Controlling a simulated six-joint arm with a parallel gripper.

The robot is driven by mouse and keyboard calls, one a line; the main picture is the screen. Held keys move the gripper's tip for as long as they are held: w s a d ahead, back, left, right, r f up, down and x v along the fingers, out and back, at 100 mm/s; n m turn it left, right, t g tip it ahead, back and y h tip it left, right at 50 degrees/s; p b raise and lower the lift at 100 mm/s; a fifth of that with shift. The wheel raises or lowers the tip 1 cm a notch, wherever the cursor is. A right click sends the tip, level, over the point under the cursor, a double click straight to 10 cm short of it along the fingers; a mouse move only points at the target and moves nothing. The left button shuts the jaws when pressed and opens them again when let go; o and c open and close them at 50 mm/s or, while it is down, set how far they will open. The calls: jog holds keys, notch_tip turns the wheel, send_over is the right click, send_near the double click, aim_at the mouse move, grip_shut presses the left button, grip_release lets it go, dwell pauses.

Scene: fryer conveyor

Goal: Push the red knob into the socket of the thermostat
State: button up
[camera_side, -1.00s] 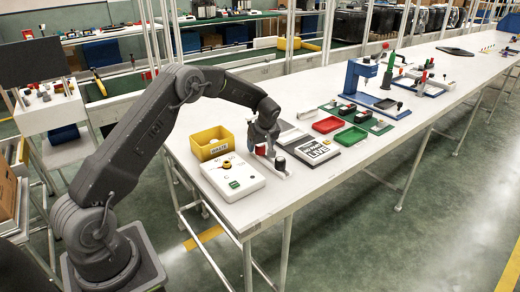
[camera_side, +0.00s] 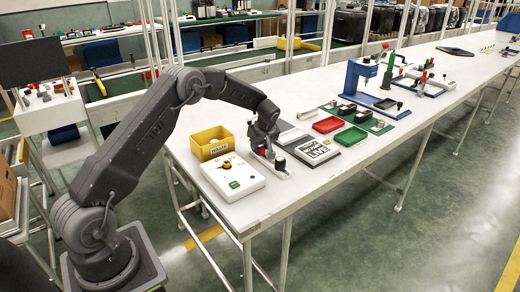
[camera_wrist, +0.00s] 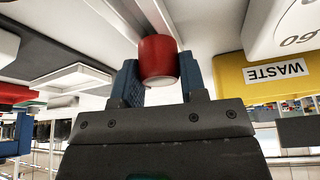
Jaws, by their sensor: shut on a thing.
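The red knob (camera_wrist: 158,58) is held between the two blue-grey fingers of my gripper (camera_wrist: 160,82) in the wrist view. Its far end points toward a white surface, and I cannot tell whether it touches it. In the side view my gripper (camera_side: 264,147) is low over the white strip on the table, and its fingers mostly hide the knob. I cannot make out the socket.
A yellow WASTE bin (camera_side: 211,150) stands behind the white box and shows in the wrist view (camera_wrist: 235,75). A black knob (camera_side: 280,163) stands on the white strip close by. A labelled plate (camera_side: 317,151) and red tray (camera_side: 327,125) lie right. The front table edge is clear.

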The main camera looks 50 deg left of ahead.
jog(key=shift+c, duration=0.6)
jog(key=shift+r, duration=2.55)
jog(key=s+d+r, duration=0.1)
jog(key=s+r, duration=0.2)
jog(key=s, duration=0.5)
jog(key=s+d+r, duration=0.1)
jog(key=s+r, duration=0.3)
jog(key=s, duration=0.3)
jog(key=shift+f, duration=2.85)
jog(key=shift+f, duration=1.3)
